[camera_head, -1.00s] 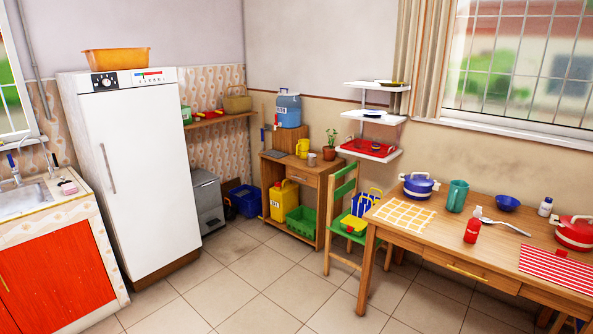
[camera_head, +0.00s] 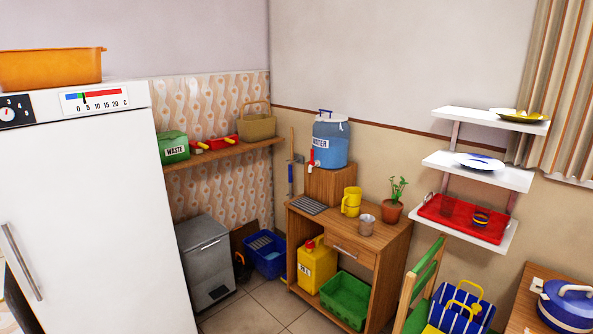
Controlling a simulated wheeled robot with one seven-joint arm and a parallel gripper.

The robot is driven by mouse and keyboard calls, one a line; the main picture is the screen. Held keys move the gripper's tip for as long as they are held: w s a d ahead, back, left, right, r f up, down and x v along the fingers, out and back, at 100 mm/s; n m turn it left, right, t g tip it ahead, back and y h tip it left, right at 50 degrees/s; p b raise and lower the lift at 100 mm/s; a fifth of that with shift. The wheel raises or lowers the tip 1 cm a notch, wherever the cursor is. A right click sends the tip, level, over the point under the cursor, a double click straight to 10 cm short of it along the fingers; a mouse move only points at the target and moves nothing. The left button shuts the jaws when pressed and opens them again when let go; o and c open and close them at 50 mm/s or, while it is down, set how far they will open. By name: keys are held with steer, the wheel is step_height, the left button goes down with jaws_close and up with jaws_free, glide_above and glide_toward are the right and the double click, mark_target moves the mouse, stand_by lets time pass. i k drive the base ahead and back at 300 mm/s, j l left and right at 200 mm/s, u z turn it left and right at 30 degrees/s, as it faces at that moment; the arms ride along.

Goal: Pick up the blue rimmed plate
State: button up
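A white plate with a blue rim (camera_head: 480,162) lies on the middle board of the white wall shelf (camera_head: 443,160), right of the picture's centre. The board above it holds another plate (camera_head: 517,116), which has yellow on it. My gripper is not in view.
The lowest shelf board carries a red tray (camera_head: 463,219) with small cups. Below stand a green chair (camera_head: 424,285), a blue-and-white striped bag (camera_head: 460,304) and the table corner (camera_head: 533,308) with a blue pot (camera_head: 567,304). A wooden cabinet (camera_head: 385,243) stands left of the shelf.

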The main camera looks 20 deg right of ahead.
mark_target(476, 162)
steer(key=i+z, duration=0.1)
steer(key=i, duration=0.55)
steer(key=i+j+z, duration=0.15)
steer(key=i, duration=0.5)
steer(key=i+l+z, duration=0.1)
steer(key=i+z, duration=0.65)
steer(key=z, duration=0.2)
steer(key=i+j+z, duration=0.15)
steer(key=i+z, duration=0.3)
steer(key=k, duration=0.05)
